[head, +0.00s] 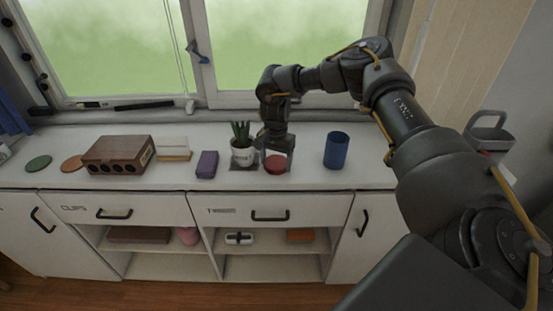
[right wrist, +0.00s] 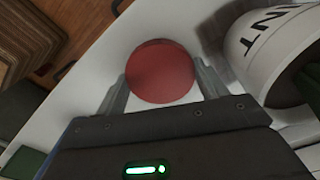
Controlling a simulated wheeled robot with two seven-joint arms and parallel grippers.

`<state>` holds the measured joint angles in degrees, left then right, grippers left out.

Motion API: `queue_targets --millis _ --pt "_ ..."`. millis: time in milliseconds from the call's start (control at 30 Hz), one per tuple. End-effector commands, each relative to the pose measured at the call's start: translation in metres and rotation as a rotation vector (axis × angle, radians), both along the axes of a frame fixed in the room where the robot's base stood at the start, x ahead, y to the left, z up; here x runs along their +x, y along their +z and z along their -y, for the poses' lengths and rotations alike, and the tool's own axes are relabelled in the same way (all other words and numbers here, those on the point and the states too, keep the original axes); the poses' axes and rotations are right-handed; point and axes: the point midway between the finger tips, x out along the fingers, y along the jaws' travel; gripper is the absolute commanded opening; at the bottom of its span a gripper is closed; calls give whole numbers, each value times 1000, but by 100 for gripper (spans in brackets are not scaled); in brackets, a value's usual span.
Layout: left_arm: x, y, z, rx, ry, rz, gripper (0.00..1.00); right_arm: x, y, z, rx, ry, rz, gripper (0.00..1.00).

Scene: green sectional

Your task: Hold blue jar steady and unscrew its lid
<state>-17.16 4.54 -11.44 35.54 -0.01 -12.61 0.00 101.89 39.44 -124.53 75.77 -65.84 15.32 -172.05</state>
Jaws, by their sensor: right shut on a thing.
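The blue jar (head: 336,152) stands upright on the white counter, right of my right gripper and apart from it. No lid shows on its top. My right gripper (head: 278,160) points down and is shut on a round red lid (head: 276,165). In the right wrist view the red lid (right wrist: 160,71) sits between the two fingers (right wrist: 162,88), one on each side. The lid is at or close to the counter top; I cannot tell if it touches. My left gripper is in neither view.
A white lettered pot (head: 242,155) with a plant stands just left of the lid; it looms close in the right wrist view (right wrist: 275,45). Further left are a purple block (head: 207,165) and a brown box (head: 118,155). The counter is clear around the jar.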

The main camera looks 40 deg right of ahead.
Motion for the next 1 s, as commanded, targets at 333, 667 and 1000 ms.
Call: queue_targets --millis 333,667,1000 --pt "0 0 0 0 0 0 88 0 -3 0 0 1 0 80" --pt "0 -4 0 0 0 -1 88 1 11 0 0 1 4 80" --pt "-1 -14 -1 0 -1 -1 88 1 83 -1 -2 2 5 80"
